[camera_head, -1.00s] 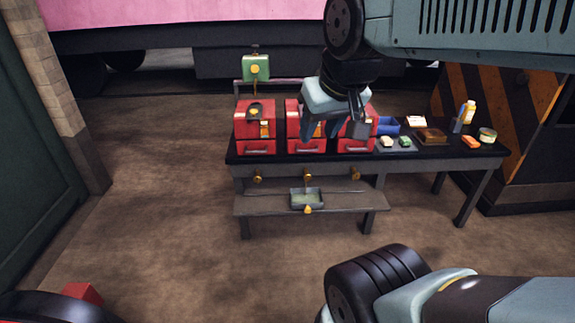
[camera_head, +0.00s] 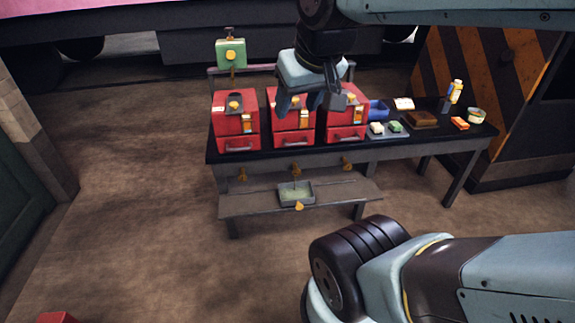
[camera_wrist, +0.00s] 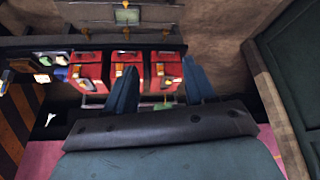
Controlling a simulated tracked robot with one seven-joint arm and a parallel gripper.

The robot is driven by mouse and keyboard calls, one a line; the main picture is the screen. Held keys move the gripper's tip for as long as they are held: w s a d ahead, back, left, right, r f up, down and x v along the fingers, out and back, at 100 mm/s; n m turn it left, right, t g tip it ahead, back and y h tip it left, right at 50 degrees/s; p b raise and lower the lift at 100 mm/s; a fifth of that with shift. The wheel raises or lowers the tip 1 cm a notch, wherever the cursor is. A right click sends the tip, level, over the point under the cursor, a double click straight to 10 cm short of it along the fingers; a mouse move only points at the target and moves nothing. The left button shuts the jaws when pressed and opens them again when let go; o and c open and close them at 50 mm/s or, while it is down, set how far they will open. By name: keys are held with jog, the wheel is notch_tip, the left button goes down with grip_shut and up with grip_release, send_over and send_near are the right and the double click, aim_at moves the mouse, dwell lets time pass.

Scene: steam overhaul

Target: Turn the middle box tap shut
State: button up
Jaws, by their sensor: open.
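Three red boxes stand in a row on a dark bench. The middle box (camera_head: 291,138) is partly behind my gripper in the head view. A small brass tap (camera_head: 295,168) sits below it on the bench front, with a thin line under it towards a grey tray (camera_head: 282,197). In the wrist view this middle tap (camera_wrist: 126,32) is beyond the boxes. The tap's handle position is too small to tell. My gripper (camera_head: 297,110) is open and empty, fingers down, over the middle box in the head view. Both fingers show in the wrist view (camera_wrist: 159,62).
Matching taps sit at left (camera_head: 241,174) and right (camera_head: 347,163). A green box (camera_head: 231,53) stands behind the left red box (camera_head: 235,142).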

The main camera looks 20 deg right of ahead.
jog(key=shift+o, duration=0.8)
jog(key=w+d+f+t+h, duration=0.1)
jog(key=w+d, duration=0.1)
jog(key=w, duration=0.9)
jog(key=shift+f, duration=0.35)
jog(key=n+t, duration=0.2)
jog(key=t, duration=0.5)
send_over(297, 173)
jog(key=s+a, duration=0.2)
jog(key=a, duration=0.3)
notch_tip(297, 173, down, 41)
jog(key=s+d+f+m+t+h, duration=0.1)
jog(key=s+f+m+t+h, duration=0.15)
jog(key=s+f, duration=0.45)
jog(key=s+f+m+t+h, duration=0.1)
jog(key=s+f+m+h, duration=0.15)
jog(key=f, duration=0.75)
jog(key=shift+y, duration=0.5)
jog(key=x, duration=1.3)
jog(key=shift+s+d+r, duration=0.1)
jog(key=shift+s+d, duration=0.05)
jog(key=shift+d, duration=0.15)
